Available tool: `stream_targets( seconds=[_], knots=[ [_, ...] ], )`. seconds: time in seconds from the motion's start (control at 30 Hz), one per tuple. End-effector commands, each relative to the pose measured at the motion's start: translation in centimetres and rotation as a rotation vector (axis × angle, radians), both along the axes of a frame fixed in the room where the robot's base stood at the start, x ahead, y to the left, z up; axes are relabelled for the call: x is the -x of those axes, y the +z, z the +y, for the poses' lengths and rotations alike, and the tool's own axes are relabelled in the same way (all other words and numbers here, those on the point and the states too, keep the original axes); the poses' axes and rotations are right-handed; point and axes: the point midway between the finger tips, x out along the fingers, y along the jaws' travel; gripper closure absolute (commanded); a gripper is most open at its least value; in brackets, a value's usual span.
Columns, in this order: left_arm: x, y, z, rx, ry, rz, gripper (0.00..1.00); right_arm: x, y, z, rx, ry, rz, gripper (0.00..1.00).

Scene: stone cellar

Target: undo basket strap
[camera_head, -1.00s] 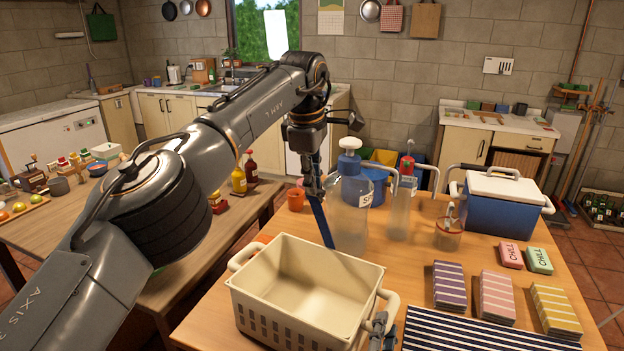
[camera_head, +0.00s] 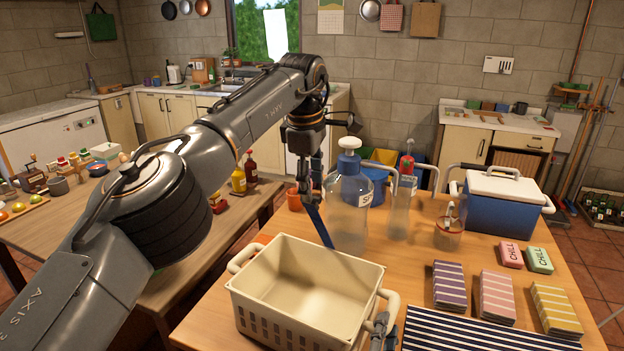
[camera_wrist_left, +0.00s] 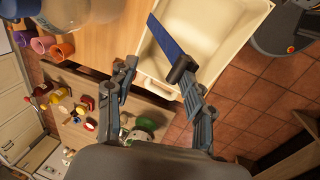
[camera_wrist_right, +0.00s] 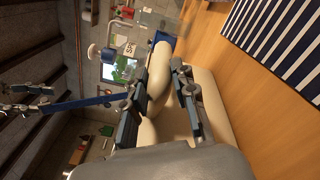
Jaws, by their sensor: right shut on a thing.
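A cream basket (camera_head: 300,275) with slotted sides stands empty on the wooden table. A blue strap (camera_head: 321,225) slants up from its back rim, free of the opposite side; it also shows in the left wrist view (camera_wrist_left: 170,40). My left gripper (camera_head: 313,188) is above the back left of the basket. Its fingers (camera_wrist_left: 154,68) are spread in the left wrist view, and the strap's upper end lies by one fingertip. Whether they touch is unclear. My right gripper (camera_head: 382,330) is shut on the basket's right handle (camera_wrist_right: 159,75); its fingers are on both sides of it.
A clear pump bottle (camera_head: 348,215) stands close behind the basket, beside the left gripper. Further right are a spray bottle (camera_head: 402,200), a jar (camera_head: 448,235) and a blue cooler (camera_head: 498,208). Striped cloths (camera_head: 497,297) and a striped mat (camera_head: 470,333) lie right of the basket.

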Motion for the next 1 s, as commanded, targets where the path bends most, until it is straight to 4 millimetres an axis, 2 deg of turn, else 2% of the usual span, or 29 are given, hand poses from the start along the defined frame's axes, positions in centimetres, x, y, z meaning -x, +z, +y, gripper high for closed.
stream_targets(
  seconds=[0.03, 0.17, 0.6, 0.77, 1.0],
  knots=[
    [-0.4, -0.7, 0.7, -0.010, 0.012, -0.002, 0.63, 0.1, -0.4, -0.4, 0.003, -0.012, 0.007, 1.00],
    [-0.3, -0.3, 0.7, -0.010, 0.011, -0.003, 0.63, 0.1, -0.4, -0.4, 0.003, -0.012, 0.007, 1.00],
    [1.9, 6.7, 0.5, -0.003, 0.003, -0.009, 0.63, 0.1, -0.5, -0.1, 0.001, -0.004, 0.010, 1.00],
    [2.3, 7.7, 0.5, -0.001, 0.002, -0.008, 0.63, 0.1, -0.5, 0.0, 0.000, -0.001, 0.012, 1.00],
    [2.3, 7.8, 0.4, -0.001, 0.000, -0.008, 0.63, 0.1, -0.6, 0.1, -0.001, 0.001, 0.014, 1.00]
  ],
)
